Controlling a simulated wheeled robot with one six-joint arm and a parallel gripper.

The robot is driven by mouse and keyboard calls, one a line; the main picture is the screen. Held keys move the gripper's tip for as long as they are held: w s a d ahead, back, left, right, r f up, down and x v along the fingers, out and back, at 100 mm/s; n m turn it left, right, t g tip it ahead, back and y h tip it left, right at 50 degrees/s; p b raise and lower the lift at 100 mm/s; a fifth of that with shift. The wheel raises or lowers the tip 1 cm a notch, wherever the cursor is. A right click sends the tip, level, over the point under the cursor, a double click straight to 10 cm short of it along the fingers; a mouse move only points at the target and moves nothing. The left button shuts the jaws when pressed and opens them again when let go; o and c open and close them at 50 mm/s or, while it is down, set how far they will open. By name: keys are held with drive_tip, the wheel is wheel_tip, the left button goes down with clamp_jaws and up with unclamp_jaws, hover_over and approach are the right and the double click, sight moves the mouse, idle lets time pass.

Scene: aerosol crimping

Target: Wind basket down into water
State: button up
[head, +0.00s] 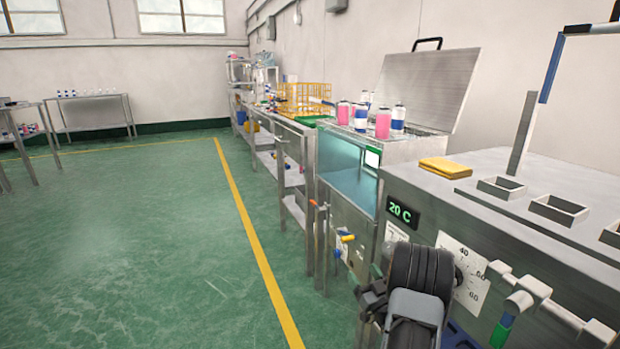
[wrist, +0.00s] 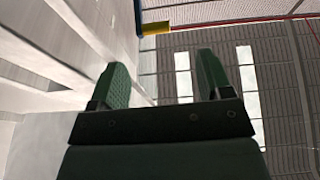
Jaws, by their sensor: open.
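A steel water bath (head: 350,217) with a clear front window (head: 345,178) stands right of centre in the head view. Its hinged lid (head: 425,85) is raised. Several pink and white containers (head: 383,124) stand at its top. A crank-like lever with an orange tip (head: 313,203) is at its left front. A yellow wire basket (head: 303,95) sits on the bench behind; I cannot tell whether another basket is inside the bath. My gripper shows in the wrist view (wrist: 164,78), with its two green-padded fingers apart and nothing between them. In the head view, my dark wrist hides much of it.
A steel cabinet (head: 450,225) with a 20 C display (head: 403,211), a dial and square openings is at the right. A yellow folded cloth (head: 446,167) lies on it.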

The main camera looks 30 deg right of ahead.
drive_tip(key=w+a+r+g+p, duration=0.2)
drive_tip(key=a+r+g+p, duration=0.1)
drive_tip(key=r+p, duration=0.4)
drive_tip(key=w+a+r+g+h+p, duration=0.15)
drive_tip(key=a+r+p, duration=0.25)
drive_tip(key=r, duration=0.5)
drive_tip(key=w+a+r+g+p, duration=0.2)
drive_tip(key=a+r+g+p, duration=0.1)
drive_tip(key=r+p, duration=0.4)
drive_tip(key=s+a+r+g+p, duration=0.3)
drive_tip(key=a+r+p, duration=0.3)
drive_tip(key=r, duration=0.4)
drive_tip(key=shift+s+a+g+y, duration=0.35)
drive_tip(key=shift+a+g+y, duration=0.1)
drive_tip(key=shift+a, duration=0.35)
